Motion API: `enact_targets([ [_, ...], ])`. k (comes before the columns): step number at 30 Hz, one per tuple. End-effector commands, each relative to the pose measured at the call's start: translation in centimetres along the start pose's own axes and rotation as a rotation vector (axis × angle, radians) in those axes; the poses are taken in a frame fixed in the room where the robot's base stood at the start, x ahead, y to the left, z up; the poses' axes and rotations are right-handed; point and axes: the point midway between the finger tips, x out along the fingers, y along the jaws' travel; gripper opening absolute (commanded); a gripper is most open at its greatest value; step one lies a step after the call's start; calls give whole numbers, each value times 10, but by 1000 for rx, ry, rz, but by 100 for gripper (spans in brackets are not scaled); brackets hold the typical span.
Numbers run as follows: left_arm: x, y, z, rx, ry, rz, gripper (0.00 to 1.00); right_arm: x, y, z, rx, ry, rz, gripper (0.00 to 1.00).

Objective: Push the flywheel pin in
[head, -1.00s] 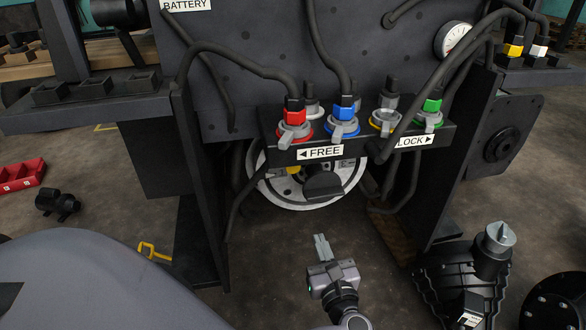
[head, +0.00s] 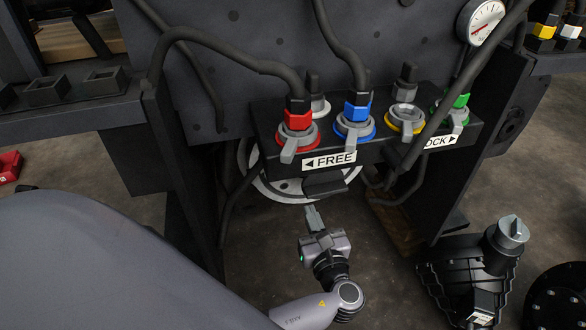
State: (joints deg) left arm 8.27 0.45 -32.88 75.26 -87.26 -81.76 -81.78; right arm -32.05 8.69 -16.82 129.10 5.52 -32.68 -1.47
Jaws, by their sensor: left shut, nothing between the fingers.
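The flywheel (head: 268,184) is a pale metal disc low in the dark machine, behind and below the connector bracket. Only parts of its lower and left rim show; its face is mostly hidden by the bracket. I cannot make out the flywheel pin in this view. My left gripper (head: 313,215) is shut and empty. Its grey fingers point up the picture toward the flywheel's lower edge, just below a dark block (head: 325,183) in front of the disc. I cannot tell whether the fingertips touch anything. My right gripper is not in view.
The bracket (head: 385,155) overhangs the flywheel with red, blue, yellow and green connectors and FREE and LOCK labels. Hoses hang around it. Dark upright plates (head: 182,175) flank the opening. A black housing (head: 470,270) stands on the floor at the right.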

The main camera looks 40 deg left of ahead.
Motion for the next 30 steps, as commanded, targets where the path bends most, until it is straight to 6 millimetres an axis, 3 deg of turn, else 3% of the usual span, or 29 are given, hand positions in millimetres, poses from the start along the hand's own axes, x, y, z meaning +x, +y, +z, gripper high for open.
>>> enact_targets([
  [14, 6, 0, -1, -1, -1, 1, 0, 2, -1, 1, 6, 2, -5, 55],
  [20, 37, 0, -3, -1, -4, 3, 0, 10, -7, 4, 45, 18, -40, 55],
  [30, 109, 0, -4, -2, -3, 2, 0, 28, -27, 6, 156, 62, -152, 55],
])
